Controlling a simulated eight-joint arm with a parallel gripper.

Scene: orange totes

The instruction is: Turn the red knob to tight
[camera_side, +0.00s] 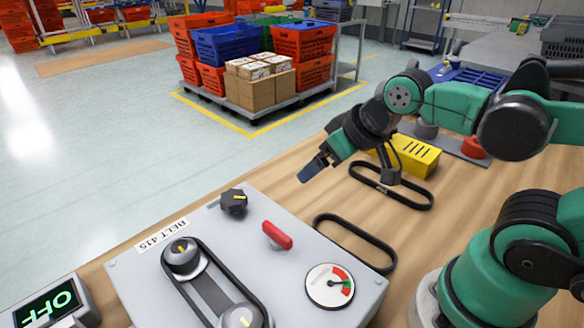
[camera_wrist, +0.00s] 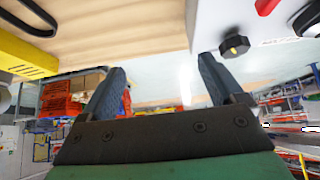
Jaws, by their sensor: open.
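The red knob (camera_side: 277,236) is a bar-shaped handle on top of the light grey panel box (camera_side: 215,215), pointing obliquely toward the lower right. Part of it shows at the top right edge of the wrist view (camera_wrist: 266,6). No "tight" marking is readable. My gripper (camera_side: 313,168) is open and empty, above and behind the box, apart from the knob. In the wrist view its two fingers (camera_wrist: 162,70) are spread with nothing between them.
A black knob with a yellow mark (camera_side: 233,202) stands near the box's back edge. A belt runs around two pulleys (camera_side: 183,254). Loose black belts (camera_side: 355,242) and a yellow block (camera_side: 412,155) lie on the wooden table. An OFF display (camera_side: 48,306) is at lower left.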

